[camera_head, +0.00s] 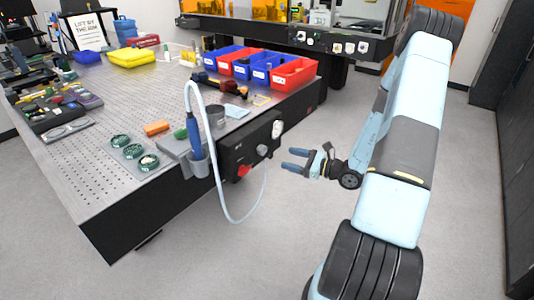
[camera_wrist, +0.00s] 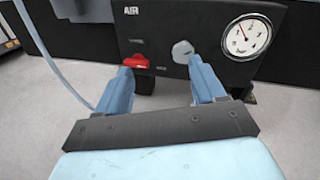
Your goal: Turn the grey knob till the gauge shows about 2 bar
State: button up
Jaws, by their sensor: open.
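The grey knob (camera_wrist: 182,51) sits on the front of a black panel marked AIR (camera_wrist: 190,20). In the head view the knob (camera_head: 262,151) faces my gripper. The round white gauge (camera_wrist: 247,37) is right of the knob, and shows in the head view (camera_head: 277,129). My gripper (camera_head: 292,160) is open and empty, a short way off the panel. In the wrist view its fingertips (camera_wrist: 163,65) lie below the knob, the right one close under it.
A red handle (camera_wrist: 135,62) sits left of the knob, near my left finger. A pale hose (camera_head: 222,200) loops down from the perforated table (camera_head: 100,185) by the panel. Open floor lies below and right of my gripper.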

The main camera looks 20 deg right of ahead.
aim_at(265, 151)
notch_tip(265, 151, down, 4)
jog(key=d+m+t+h, duration=0.2)
jog(key=m, duration=0.1)
jog(key=x, duration=1.3)
jog(key=shift+w+r, duration=0.35)
jog(key=shift+w, duration=0.2)
jog(key=c, duration=1.1)
